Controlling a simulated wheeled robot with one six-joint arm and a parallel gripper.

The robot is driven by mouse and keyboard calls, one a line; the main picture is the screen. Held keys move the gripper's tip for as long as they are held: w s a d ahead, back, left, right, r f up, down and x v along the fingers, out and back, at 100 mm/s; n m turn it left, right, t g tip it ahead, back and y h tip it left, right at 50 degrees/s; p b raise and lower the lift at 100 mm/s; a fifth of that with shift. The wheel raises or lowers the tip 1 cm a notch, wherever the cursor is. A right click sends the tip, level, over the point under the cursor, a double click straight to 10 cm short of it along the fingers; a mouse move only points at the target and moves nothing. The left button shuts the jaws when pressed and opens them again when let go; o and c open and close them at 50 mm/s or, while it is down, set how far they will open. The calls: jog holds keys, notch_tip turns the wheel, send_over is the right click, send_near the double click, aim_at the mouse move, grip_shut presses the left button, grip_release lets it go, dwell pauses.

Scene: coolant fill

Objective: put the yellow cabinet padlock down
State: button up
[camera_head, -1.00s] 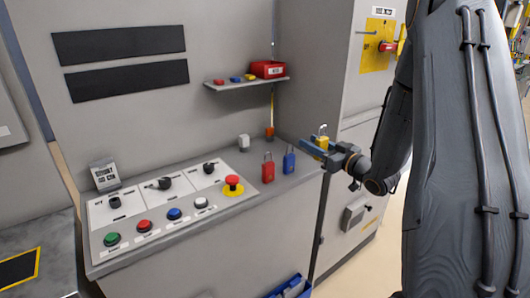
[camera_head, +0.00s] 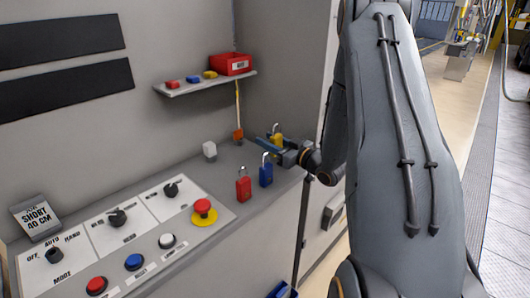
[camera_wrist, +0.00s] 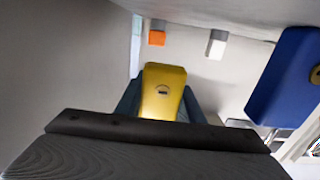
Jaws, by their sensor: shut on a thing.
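The yellow padlock (camera_head: 277,140) is held in my gripper (camera_head: 274,144), near the back right end of the grey console ledge. In the wrist view the padlock (camera_wrist: 163,92) sits between the two fingers, its body toward the camera with a keyhole showing. My gripper is shut on it. Whether the padlock touches the ledge or hangs just above it, I cannot tell. A blue padlock (camera_head: 266,172) stands upright on the ledge (camera_head: 222,180) close in front of my gripper, and also shows large at the right of the wrist view (camera_wrist: 285,80).
A red padlock (camera_head: 243,186) stands left of the blue one. A white block (camera_head: 209,150) and an orange-ended item (camera_head: 238,134) are behind. A shelf (camera_head: 190,86) with a red box (camera_head: 231,64) is above. The control panel with its red emergency button (camera_head: 204,207) is at front left.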

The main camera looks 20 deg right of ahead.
jog(key=shift+f+p, duration=0.55)
jog(key=shift+f, duration=1.85)
jog(key=shift+f, duration=0.15)
jog(key=o, duration=1.1)
jog(key=b+v, duration=0.3)
jog(key=v, duration=0.9)
jog(key=shift+b, duration=0.35)
